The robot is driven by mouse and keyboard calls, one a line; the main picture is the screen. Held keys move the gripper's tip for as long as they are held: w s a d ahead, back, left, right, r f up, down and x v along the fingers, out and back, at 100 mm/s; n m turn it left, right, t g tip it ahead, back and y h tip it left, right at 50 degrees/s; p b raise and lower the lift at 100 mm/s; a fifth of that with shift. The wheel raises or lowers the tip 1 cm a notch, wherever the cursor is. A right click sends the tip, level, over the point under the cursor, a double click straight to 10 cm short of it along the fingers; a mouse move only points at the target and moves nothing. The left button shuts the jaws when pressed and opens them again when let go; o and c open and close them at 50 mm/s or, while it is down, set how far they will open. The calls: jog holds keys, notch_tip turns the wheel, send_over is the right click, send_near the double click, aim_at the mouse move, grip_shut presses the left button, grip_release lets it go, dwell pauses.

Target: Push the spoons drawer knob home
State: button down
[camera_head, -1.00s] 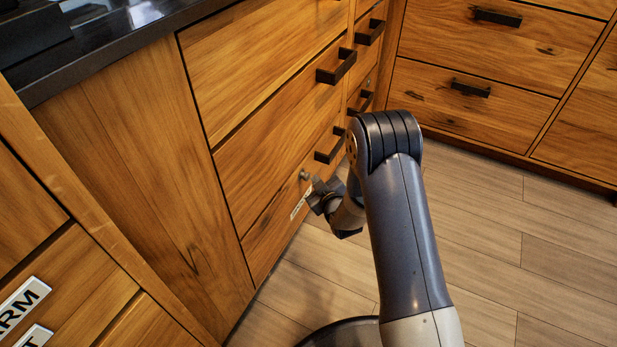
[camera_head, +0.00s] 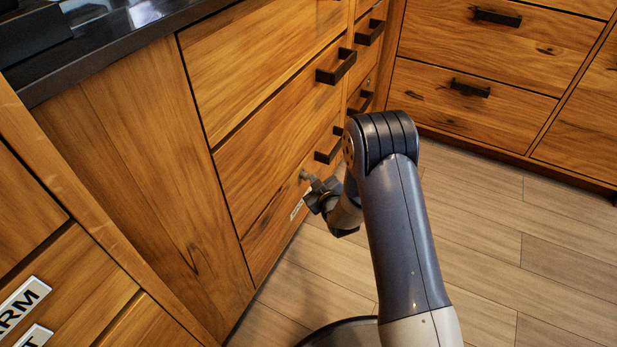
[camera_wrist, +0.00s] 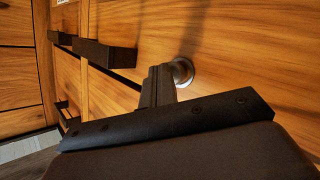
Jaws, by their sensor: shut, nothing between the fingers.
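A small round metal knob (camera_head: 304,175) sits on the front of the low wooden drawer (camera_head: 262,240). It also shows in the wrist view (camera_wrist: 182,71), just beyond my fingertips. My gripper (camera_head: 312,184) is shut and empty, with its tips at the knob. In the wrist view the closed fingers (camera_wrist: 158,84) overlap the knob's left edge; I cannot tell whether they press on it. A white label (camera_head: 297,208) is below the knob, partly hidden by my gripper, and its text is unreadable.
Dark bar handles (camera_head: 336,67) stick out from the drawers above and beyond the knob. A second bank of drawers (camera_head: 480,60) meets this one at the back right. The wooden floor (camera_head: 480,235) is clear at right. Labelled drawers (camera_head: 60,290) stand at near left.

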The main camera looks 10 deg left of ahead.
jog(key=shift+w+a, duration=0.2)
jog(key=shift+a, duration=0.35)
jog(key=shift+w+a, duration=0.15)
jog(key=shift+a, duration=0.35)
dwell(0.6)
jog(key=shift+d, duration=0.1)
jog(key=shift+s+d, duration=0.3)
jog(key=shift+d, duration=0.5)
jog(key=shift+s+d, duration=0.3)
jog(key=shift+d, duration=0.5)
jog(key=shift+s+d, duration=0.3)
jog(key=shift+d, duration=0.5)
jog(key=shift+s+d, duration=0.3)
jog(key=shift+d, duration=0.5)
jog(key=shift+s+d, duration=0.3)
jog(key=shift+d, duration=0.5)
jog(key=d, duration=0.1)
jog(key=s+d, duration=0.1)
jog(key=d, duration=0.1)
jog(key=shift+s+d, duration=0.15)
jog(key=shift+d, duration=0.1)
jog(key=shift+a, duration=0.1)
